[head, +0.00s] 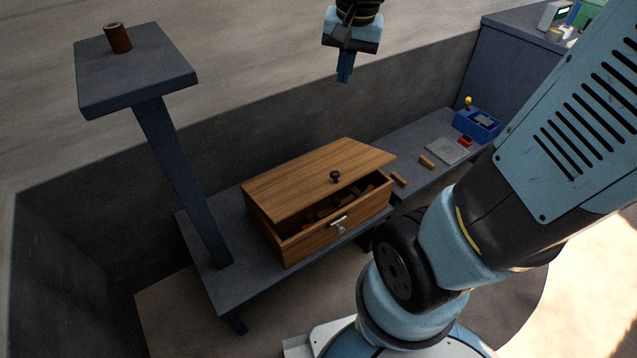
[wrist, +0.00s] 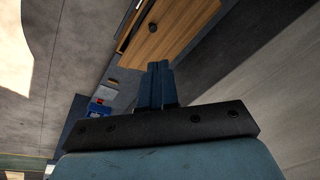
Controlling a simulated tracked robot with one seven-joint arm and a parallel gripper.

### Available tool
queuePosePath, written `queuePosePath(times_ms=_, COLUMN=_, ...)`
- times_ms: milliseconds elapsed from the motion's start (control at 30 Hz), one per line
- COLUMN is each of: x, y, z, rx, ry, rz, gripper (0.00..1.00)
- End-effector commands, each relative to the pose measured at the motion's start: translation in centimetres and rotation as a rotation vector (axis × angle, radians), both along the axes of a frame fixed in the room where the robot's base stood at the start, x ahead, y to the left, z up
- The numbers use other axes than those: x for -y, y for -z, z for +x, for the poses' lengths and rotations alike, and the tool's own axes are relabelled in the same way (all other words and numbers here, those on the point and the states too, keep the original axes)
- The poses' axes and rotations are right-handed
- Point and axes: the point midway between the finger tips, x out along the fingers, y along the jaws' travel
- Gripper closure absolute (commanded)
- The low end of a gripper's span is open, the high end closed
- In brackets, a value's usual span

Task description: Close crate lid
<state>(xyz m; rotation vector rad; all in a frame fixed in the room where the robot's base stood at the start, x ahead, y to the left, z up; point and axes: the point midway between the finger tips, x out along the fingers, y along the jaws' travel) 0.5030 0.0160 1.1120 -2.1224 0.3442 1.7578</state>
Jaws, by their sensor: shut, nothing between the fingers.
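The wooden crate (head: 305,243) stands on a low dark bench in the head view. Its lid (head: 310,180) is tilted and partly open, with a dark gap at the front edge. A black knob (head: 335,177) sits on the lid near that edge. Several brown and reddish pieces show inside through the gap. A metal latch (head: 338,224) is on the crate's front. My gripper (head: 344,76) is shut and empty, up above and behind the crate, apart from it. In the wrist view the gripper's fingers (wrist: 160,75) are together, with the lid (wrist: 165,38) and knob beyond them.
A dark pedestal (head: 137,72) with a brown cylinder (head: 118,38) rises left of the crate. Small wooden blocks (head: 427,162), a grey plate (head: 447,151) and a blue control box (head: 477,123) lie on the bench to the right. A wall runs behind.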

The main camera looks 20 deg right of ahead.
Motion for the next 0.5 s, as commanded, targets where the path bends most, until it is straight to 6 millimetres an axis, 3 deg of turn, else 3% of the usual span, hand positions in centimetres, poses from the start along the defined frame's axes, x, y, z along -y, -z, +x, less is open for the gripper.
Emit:
queuePosePath(times_ms=200, x=-0.9, y=4.3, z=3.9, rx=-0.124, ry=0.161, rz=0.015, gripper=1.00)
queuePosePath(times_ms=500, x=-2.2, y=11.5, z=8.1, rx=-0.276, ry=0.395, rz=-0.012, gripper=1.00)
